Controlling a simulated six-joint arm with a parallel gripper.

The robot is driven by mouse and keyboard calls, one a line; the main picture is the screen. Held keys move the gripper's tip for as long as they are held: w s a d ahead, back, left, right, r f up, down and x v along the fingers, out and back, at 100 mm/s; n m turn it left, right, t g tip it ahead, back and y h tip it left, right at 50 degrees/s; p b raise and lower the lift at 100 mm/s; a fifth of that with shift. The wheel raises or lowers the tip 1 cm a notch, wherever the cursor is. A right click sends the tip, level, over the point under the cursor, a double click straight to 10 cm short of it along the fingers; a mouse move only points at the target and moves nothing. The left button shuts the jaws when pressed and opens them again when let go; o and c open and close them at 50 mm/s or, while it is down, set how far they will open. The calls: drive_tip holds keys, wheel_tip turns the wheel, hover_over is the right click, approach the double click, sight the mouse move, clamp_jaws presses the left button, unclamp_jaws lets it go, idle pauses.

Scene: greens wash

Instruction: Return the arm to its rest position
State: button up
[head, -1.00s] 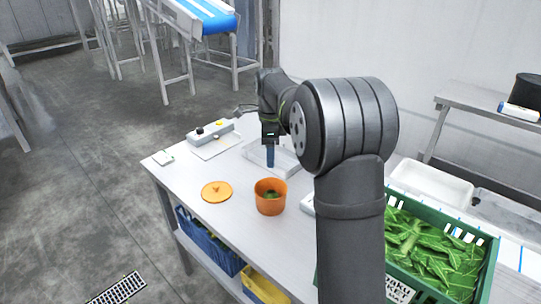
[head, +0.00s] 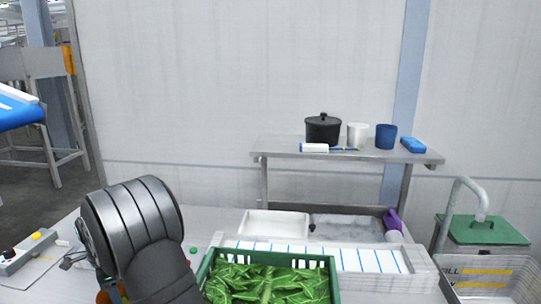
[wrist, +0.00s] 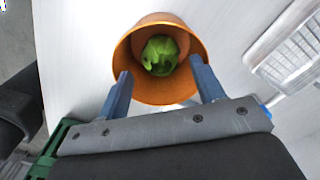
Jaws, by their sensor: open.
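My gripper (wrist: 162,88) is open in the wrist view, with its two blue fingers spread apart and nothing between them that I can see held. Beyond the fingers is an orange pot (wrist: 126,64), seen from above, with a green leafy thing (wrist: 160,54) inside. I cannot tell how far the fingertips are from the pot. In the head view my dark grey arm fills the lower left, and the gripper is hidden or out of frame there.
A green crate of leaves (head: 334,268) stands at the front of the worktable. Behind it are a white tray (head: 274,213) and a sink (head: 347,229). A shelf (head: 280,147) holds a black pot (head: 323,130). A control box (head: 30,250) is at left.

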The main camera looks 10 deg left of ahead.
drive_tip(key=shift+f, duration=0.4)
drive_tip(key=shift+r, duration=0.4)
